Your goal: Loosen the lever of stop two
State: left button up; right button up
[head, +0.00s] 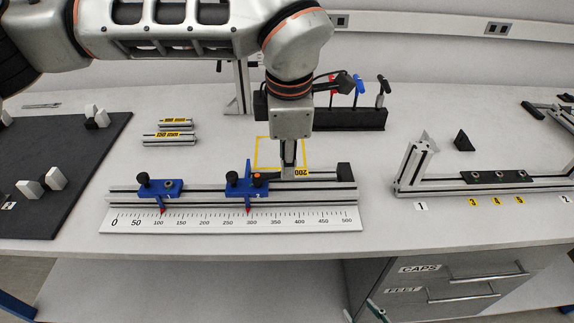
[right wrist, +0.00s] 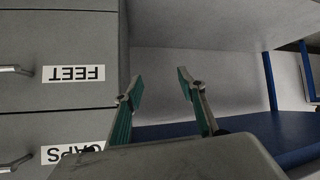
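A slotted rail (head: 205,192) with two blue stops stands behind a white scale (head: 200,222) in the head view. The left stop (head: 160,188) has its red pointer near 100.
A yellow outlined square (head: 264,140) lies behind the rail. A tool rack (head: 350,119) and short profiles (head: 168,139) stand further back. A dark mat (head: 60,170) is at left, another rail fixture (head: 490,180) at right. Drawers (head: 450,285) are under the bench.

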aim_at(272, 178)
pick_arm(q)
jog(key=f, duration=0.2)
jog(key=shift+w+f, duration=0.45)
jog(key=shift+f, duration=0.6)
pick_arm(e)
jog(key=shift+w+r, duration=0.45)
pick_arm(q)
grip_shut()
pick_arm(e)
jog(key=shift+s+f, duration=0.1)
jog(key=shift+f, duration=0.1)
